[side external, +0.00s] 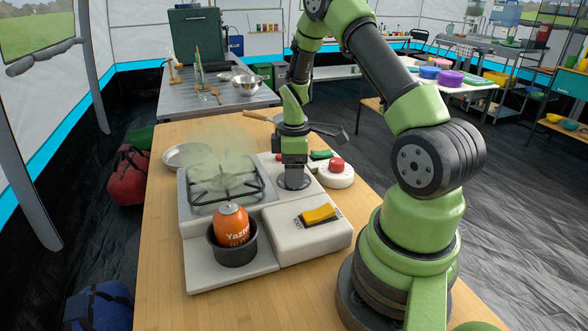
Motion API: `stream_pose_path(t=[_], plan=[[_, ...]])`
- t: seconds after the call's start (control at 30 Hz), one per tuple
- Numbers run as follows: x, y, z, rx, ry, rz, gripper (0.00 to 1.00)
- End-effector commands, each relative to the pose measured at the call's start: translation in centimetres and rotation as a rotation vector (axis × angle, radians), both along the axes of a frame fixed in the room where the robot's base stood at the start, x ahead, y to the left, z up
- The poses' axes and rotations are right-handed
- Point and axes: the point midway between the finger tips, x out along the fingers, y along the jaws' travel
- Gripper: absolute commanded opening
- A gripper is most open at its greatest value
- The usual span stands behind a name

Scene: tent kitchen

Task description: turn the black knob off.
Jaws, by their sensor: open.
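My gripper (294,168) points straight down over the right part of the stove panel, just right of the burner. Its jaws are open. A round black knob (294,183) shows low on the panel directly beneath the gripper. The fingers and the wrist cover most of it, so its pointer and setting are hidden. I cannot tell whether the fingers touch it. The burner (226,190) has a black grate, and a pale greenish haze (218,160) hangs above it.
A yellow rocker switch (319,215) sits on a white box in front. A red button (337,164) and a green switch (321,154) are close right of the gripper. An orange can (231,224) stands in a dark cup (232,250). A metal dish (188,156) lies behind left.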

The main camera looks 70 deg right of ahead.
Motion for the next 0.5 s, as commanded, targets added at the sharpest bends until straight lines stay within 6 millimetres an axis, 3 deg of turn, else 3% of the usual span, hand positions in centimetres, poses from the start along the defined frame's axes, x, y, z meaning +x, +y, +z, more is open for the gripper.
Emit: stream_pose_path(t=[0.17, 0.4, 0.5], plan=[[0.01, 0.00, 0.00, 0.000, 0.000, 0.000, 0.69], [0.01, 0.00, 0.02, 0.000, 0.000, 0.000, 0.19], [0.00, 0.01, 0.03, 0.000, 0.000, -0.001, 0.20]])
